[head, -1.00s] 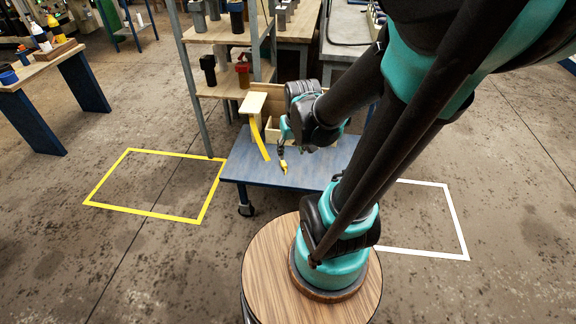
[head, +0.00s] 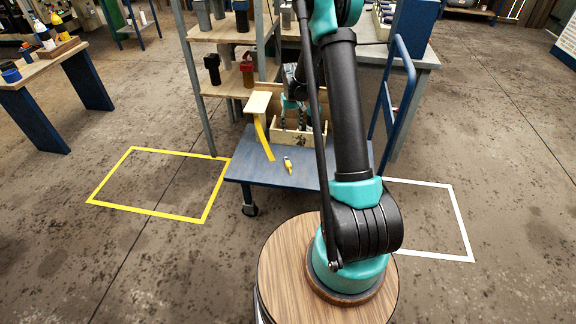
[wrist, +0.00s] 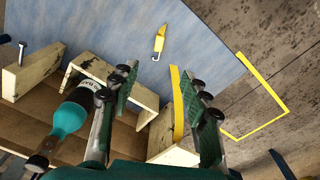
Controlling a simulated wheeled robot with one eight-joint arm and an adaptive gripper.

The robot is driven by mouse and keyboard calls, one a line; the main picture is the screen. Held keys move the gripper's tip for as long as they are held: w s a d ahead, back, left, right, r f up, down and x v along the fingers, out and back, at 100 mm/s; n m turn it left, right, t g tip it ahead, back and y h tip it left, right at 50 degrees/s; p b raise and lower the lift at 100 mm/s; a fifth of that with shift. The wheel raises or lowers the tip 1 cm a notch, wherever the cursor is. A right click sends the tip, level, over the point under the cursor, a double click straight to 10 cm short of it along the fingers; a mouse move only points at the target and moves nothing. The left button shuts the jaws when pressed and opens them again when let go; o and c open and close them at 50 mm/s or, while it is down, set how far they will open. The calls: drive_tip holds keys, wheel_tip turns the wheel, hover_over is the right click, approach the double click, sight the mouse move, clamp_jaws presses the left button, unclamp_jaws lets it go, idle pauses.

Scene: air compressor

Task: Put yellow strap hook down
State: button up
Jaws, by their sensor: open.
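The yellow strap hook (head: 289,164), a small yellow piece with a pale metal end, lies on the blue cart top (head: 240,165). In the wrist view, the hook (wrist: 159,40) lies on the bare blue surface, beyond my fingertips and apart from them. My gripper (wrist: 157,72) is open and empty. In the head view my gripper (head: 294,108) is over the wooden crate, behind the hook, and partly hidden by my arm.
A wooden crate (head: 292,137) stands on the cart; the wrist view shows a teal bottle (wrist: 70,118) in it. A yellow strap (head: 263,138) hangs from a pale wooden piece (head: 257,103) left of the crate. Shelving (head: 195,90) stands behind. The cart's front is clear around the hook.

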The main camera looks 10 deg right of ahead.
drive_tip(key=w+a+f, duration=0.1)
drive_tip(key=w+f, duration=0.4)
drive_tip(key=f, duration=0.4)
hover_over(288, 162)
drive_tip(key=shift+g, duration=0.4)
wheel_tip(288, 162, down, 12)
drive_tip(key=shift+s+a+r, duration=0.1)
drive_tip(key=shift+s+a, duration=0.05)
drive_tip(key=shift+f, duration=2.7)
clamp_jaws()
